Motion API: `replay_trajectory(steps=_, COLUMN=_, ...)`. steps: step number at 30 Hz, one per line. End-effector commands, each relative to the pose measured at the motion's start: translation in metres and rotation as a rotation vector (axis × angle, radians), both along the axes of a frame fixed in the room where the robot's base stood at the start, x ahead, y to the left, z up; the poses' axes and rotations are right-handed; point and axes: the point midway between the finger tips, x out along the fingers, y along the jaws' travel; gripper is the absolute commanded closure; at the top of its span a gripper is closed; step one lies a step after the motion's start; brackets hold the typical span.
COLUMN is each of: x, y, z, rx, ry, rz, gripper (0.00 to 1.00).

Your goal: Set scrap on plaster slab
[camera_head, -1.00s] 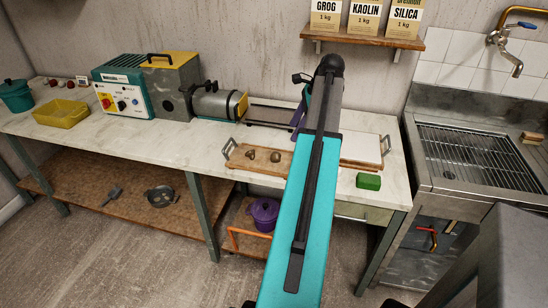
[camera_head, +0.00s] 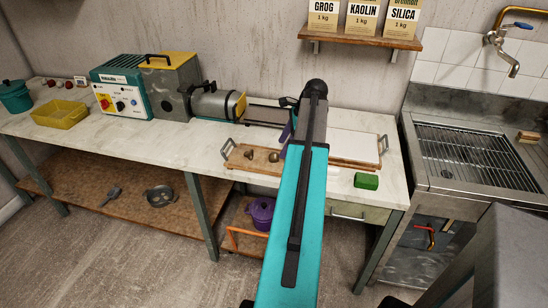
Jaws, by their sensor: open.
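Two small brown clay lumps lie on a wooden board (camera_head: 238,163) on the bench: the left scrap (camera_head: 249,154) and the right scrap (camera_head: 273,157). The white plaster slab (camera_head: 353,145) lies at the right end of the same board, its left part hidden by my arm. My gripper (camera_head: 285,135) is open and empty, with purple parts showing left of my teal arm, above the board and close to the right scrap. Much of it is hidden by the arm, and I cannot tell its exact height.
A green block (camera_head: 366,181) lies on the bench in front of the slab. A teal and grey machine (camera_head: 172,92) stands to the left, with a yellow tray (camera_head: 60,114) beyond. A sink (camera_head: 475,155) adjoins on the right. The board has metal handles at both ends.

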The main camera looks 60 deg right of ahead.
Motion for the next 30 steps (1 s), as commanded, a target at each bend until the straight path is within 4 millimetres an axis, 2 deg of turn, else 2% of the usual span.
replay_trajectory(steps=13, x=0.003, y=0.001, z=-0.005, rx=0.001, ry=0.001, rz=0.002, gripper=0.44)
replay_trajectory(steps=25, x=0.018, y=0.004, z=-0.039, rx=0.002, ry=0.0, rz=0.003, gripper=0.44)
replay_trajectory(steps=30, x=0.022, y=0.006, z=-0.047, rx=0.0, ry=0.0, rz=0.002, gripper=0.44)
